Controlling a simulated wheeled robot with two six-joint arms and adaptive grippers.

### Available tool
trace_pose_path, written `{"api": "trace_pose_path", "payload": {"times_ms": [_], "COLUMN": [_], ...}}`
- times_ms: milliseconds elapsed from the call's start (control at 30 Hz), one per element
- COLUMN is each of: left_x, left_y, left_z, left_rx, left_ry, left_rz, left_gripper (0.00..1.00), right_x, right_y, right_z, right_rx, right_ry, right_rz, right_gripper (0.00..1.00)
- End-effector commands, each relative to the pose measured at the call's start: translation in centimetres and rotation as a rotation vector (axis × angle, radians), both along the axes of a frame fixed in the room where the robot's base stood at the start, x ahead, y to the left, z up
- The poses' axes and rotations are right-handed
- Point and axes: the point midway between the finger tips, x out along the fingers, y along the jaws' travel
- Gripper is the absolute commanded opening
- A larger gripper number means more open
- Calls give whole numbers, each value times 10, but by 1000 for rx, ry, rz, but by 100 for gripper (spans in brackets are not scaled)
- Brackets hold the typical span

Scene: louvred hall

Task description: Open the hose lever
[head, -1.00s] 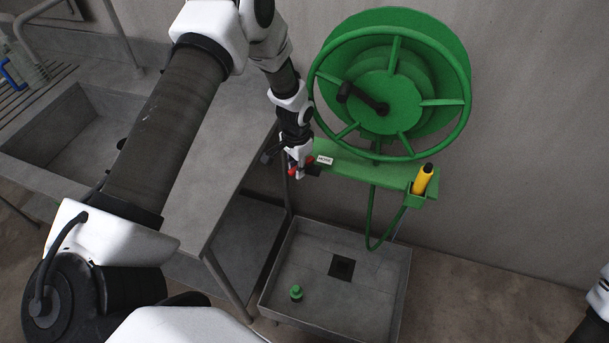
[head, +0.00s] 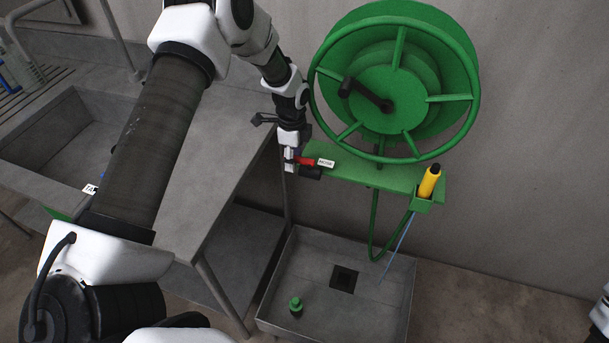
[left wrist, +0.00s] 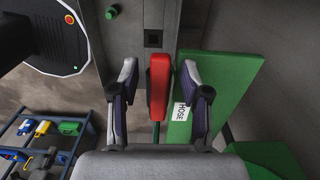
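The red hose lever (head: 305,161) is at the left end of the green bracket, beside a white label (head: 326,162) reading HOSE. In the left wrist view the lever (left wrist: 159,85) lies between my left gripper's fingers (left wrist: 158,100), with a gap on each side. My left gripper (head: 291,160) is open around the lever. The green hose reel (head: 390,92) stands above the bracket (head: 360,172). A yellow nozzle (head: 429,182) sits in the holder at its right end, and a thin blue stream (head: 400,243) runs down below it. My right gripper is out of view.
A grey sink counter (head: 215,150) is close on the left. The left wrist view shows a rack (left wrist: 60,122) holding colored items.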

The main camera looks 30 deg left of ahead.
Motion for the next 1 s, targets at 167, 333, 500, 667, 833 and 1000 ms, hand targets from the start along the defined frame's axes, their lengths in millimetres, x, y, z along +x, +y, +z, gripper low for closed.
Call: {"api": "trace_pose_path", "payload": {"times_ms": [167,333,500,667,833,1000], "left_x": [0,0,0,0,0,0], "left_y": [0,0,0,0,0,0], "left_z": [8,34,58,72,70,74], "left_rx": [0,0,-1,0,0,0], "left_ry": [0,0,-1,1,1,0], "left_rz": [0,1,1,1,1,1], "left_gripper": [47,47,47,47,47,47], "right_x": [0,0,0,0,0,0], "right_y": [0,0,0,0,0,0], "right_z": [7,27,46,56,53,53], "right_rx": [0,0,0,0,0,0], "right_ry": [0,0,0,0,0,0], "right_rz": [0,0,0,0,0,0], "right_gripper": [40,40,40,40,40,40]}}
